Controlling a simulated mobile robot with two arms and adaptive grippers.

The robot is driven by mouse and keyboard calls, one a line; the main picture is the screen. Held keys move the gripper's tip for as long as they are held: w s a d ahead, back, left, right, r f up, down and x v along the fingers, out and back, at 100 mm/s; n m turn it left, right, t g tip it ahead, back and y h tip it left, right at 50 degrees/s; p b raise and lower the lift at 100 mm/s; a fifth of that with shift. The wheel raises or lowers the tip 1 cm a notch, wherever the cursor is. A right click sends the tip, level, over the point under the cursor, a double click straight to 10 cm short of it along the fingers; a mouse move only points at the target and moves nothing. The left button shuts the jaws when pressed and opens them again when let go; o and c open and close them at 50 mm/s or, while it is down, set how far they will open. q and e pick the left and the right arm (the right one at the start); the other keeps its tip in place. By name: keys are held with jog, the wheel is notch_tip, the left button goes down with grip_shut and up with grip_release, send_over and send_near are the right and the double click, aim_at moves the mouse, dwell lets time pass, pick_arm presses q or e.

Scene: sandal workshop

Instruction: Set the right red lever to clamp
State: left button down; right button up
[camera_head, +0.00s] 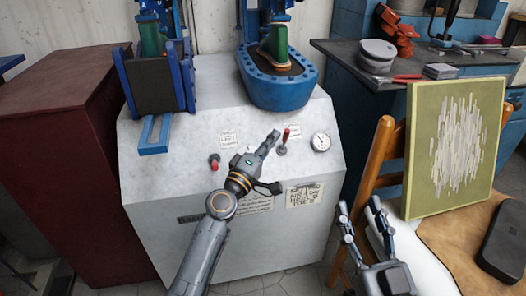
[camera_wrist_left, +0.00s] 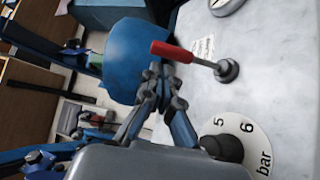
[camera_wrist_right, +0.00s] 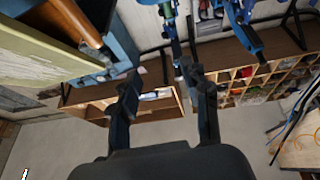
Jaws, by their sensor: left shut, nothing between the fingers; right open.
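The right red lever (camera_head: 286,133) stands on the sloped pale face of the machine, its red handle pointing up in the head view. In the left wrist view, the red handle (camera_wrist_left: 172,51) sits on a metal rod rising from a round grey base. My left gripper (camera_head: 275,137) is shut and empty, just left of this lever. Its fingertips (camera_wrist_left: 160,72) appear close beside the handle; whether they touch it I cannot tell. My right gripper (camera_head: 358,206) is open and empty, away from the machine, in front of the chair; its fingers (camera_wrist_right: 165,80) also show in the right wrist view.
Another red lever (camera_head: 214,160) is to the left on the same panel. A round gauge (camera_head: 321,141) is right of the right lever. A knob with a bar scale (camera_wrist_left: 225,148) lies near my left fingers. A wooden chair (camera_head: 375,160) with a framed picture (camera_head: 455,145) stands at the right.

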pick_arm(q)
jog(key=shift+x, duration=0.95)
pick_arm(e)
jog(key=shift+s+r+t+y, duration=0.25)
jog(key=shift+r+t+y, duration=0.05)
jog(key=shift+r, duration=0.35)
